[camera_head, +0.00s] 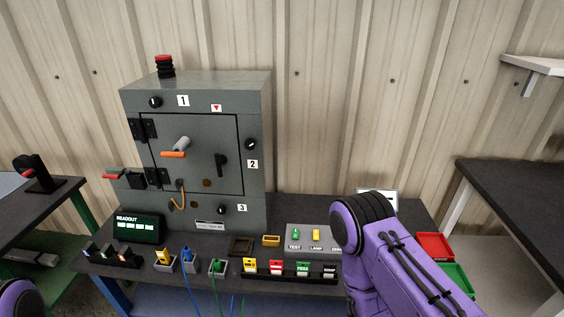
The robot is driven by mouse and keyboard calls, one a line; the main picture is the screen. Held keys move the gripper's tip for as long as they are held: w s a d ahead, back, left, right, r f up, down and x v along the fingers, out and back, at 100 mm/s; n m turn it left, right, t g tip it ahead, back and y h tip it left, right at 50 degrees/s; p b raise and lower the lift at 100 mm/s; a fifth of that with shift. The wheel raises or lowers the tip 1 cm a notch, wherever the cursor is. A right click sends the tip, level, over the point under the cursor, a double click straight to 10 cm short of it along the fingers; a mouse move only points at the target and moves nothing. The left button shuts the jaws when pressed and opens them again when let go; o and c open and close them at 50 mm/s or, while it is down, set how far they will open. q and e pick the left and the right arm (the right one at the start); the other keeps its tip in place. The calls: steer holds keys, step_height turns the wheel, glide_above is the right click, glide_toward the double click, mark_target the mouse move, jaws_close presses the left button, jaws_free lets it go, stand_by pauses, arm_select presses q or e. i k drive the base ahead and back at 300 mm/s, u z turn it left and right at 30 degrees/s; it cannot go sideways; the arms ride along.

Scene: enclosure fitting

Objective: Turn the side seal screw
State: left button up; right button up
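A grey enclosure (197,93) stands on the workbench with its hinged door (215,130) closed or nearly so. Three black round screws sit on its front frame: one by label 1 (155,102) at the top left, one by label 2 (251,144) on the right side, and one by label 3 (222,209) at the bottom. The screw by label 2 is at the side of the door; its slot angle is too small to read. Neither gripper shows. My purple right arm covers the bench's right part, and a bit of my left arm shows at the lower left corner.
A red-topped stack (164,66) stands on the enclosure. An orange-tipped handle (173,154) and black latch (221,165) stick out from the door. A readout box (138,228), coloured plugs and switches line the bench front. Red (435,246) and green trays (456,279) are at right.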

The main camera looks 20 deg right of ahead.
mark_target(249, 143)
steer(key=z, duration=0.4)
steer(key=k, duration=0.8)
steer(key=u, duration=0.55)
steer(key=i, duration=1.6)
steer(key=z, duration=0.45)
